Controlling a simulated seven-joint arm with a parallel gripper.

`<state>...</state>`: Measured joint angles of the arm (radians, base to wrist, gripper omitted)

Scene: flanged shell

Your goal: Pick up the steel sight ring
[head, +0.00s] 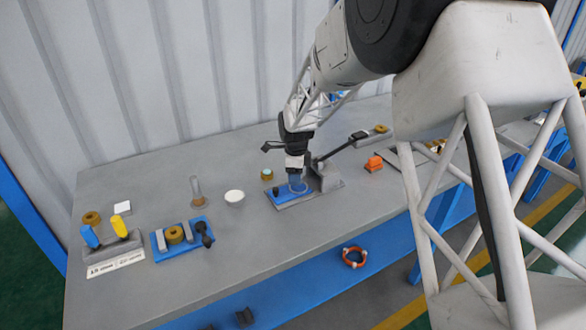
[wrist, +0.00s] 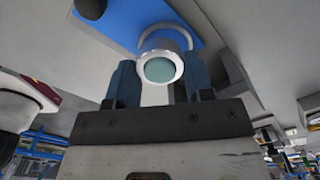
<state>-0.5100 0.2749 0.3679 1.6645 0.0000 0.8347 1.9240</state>
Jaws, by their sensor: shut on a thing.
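The steel sight ring (wrist: 143,58), a pale metal ring around a teal disc, sits between the two blue fingers of my gripper (wrist: 157,84) in the wrist view. The gripper is shut on it. In the head view my gripper (head: 297,178) points down over a blue pad (head: 278,199) on the grey bench. A pale ring outline (head: 298,188) shows just below the fingers there. In the wrist view a thin grey arc (wrist: 165,25) lies behind the ring, over the blue pad (wrist: 120,18). I cannot tell whether the ring touches the pad.
A grey bracket (head: 327,180) with a dark lever stands close right of my gripper. An orange block (head: 374,164) is to the right.

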